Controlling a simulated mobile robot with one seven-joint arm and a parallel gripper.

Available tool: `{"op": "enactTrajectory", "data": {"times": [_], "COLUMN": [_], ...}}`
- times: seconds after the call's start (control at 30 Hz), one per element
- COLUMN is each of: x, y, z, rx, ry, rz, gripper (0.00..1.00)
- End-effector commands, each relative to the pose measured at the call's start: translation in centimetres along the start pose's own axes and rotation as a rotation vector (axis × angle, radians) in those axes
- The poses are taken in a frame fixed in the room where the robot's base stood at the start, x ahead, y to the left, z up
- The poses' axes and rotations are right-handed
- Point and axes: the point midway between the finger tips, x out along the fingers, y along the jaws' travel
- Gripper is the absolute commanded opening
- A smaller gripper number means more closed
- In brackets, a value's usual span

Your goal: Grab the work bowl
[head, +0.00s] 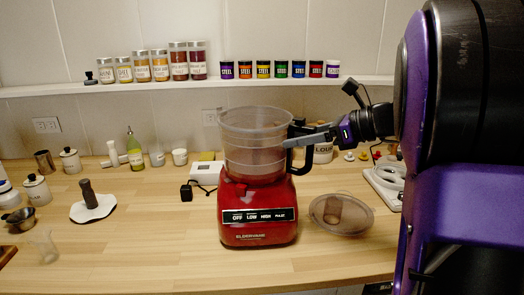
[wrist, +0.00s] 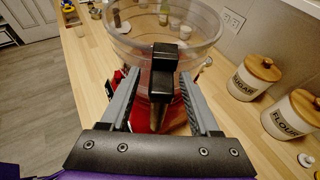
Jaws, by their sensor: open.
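The work bowl (head: 254,150) is a clear, open-topped container with a black handle on its right side. It sits upright on the red food processor base (head: 258,215) on the wooden counter. My gripper (head: 297,135) is at the handle, coming from the right. In the wrist view, the black handle (wrist: 163,75) of the work bowl (wrist: 125,40) stands between the two open fingers of my gripper (wrist: 158,95). A gap shows between the fingers and the handle, mainly on the right; contact on the left is hard to tell.
A clear lid (head: 358,222) lies on the counter right of the base. A flour canister (head: 323,152) stands behind the handle. A white device (head: 206,172) with a black adapter is to the left. A shelf (head: 150,88) with several jars runs along the wall.

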Motion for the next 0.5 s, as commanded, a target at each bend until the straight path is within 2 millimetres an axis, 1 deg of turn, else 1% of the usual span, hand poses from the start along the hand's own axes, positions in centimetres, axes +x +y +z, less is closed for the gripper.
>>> {"op": "enactTrajectory", "data": {"times": [0.17,0.3,0.47,0.5], "x": [-0.03,-0.04,-0.05,-0.05], "y": [-0.01,0.00,0.00,0.01], "z": [0.01,0.01,0.01,0.01], "rx": [0.000,0.000,0.000,0.000], "ry": [0.000,0.000,0.000,0.000], "rz": [-0.001,0.000,0.000,0.000], "gripper": [0.62,0.37,0.09,0.01]}}
